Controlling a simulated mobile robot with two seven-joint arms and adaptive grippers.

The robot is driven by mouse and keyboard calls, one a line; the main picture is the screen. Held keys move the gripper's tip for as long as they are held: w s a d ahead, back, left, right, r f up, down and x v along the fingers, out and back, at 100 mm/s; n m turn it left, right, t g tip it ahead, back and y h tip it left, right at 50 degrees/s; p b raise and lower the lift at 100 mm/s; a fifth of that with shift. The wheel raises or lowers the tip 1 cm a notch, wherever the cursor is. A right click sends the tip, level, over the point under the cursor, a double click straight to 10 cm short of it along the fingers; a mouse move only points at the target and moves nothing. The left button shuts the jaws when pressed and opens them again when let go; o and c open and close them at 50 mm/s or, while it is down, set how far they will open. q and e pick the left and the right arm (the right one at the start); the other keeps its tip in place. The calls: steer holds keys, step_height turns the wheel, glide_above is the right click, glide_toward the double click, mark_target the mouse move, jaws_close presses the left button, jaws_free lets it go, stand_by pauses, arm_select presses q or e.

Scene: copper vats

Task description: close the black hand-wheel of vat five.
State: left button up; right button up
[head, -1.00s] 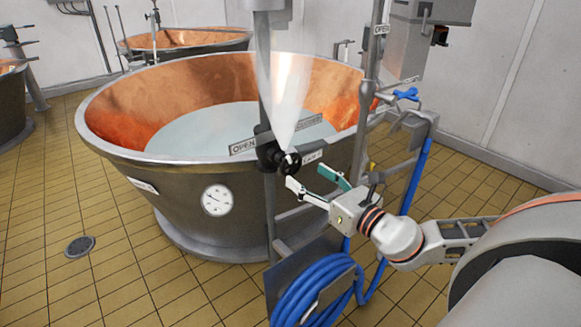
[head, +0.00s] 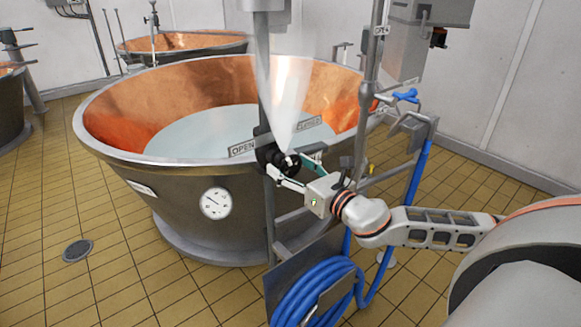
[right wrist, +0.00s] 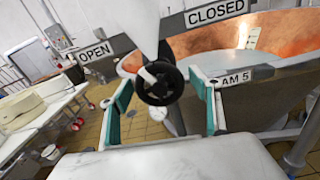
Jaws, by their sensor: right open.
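The black hand-wheel (head: 289,164) sits on the vertical pipe at the front rim of the copper vat (head: 190,185). In the right wrist view the hand-wheel (right wrist: 159,84) faces me, between the two fingers. My right gripper (head: 298,172) is open, with its fingers on either side of the wheel; I cannot tell whether they touch it. An OPEN sign (right wrist: 96,52) is left of the wheel and a CLOSED sign (right wrist: 215,12) is right of it. A label ending in "AM 5" (right wrist: 236,78) shows behind the right finger. My left gripper is not in view.
A coiled blue hose (head: 315,290) hangs below the wheel. A grey stand with a blue-handled valve (head: 406,95) is to the right. A round gauge (head: 216,203) is on the vat's side. The tiled floor at left is clear apart from a drain (head: 77,250).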

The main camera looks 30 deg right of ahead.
steer(key=c, duration=1.1)
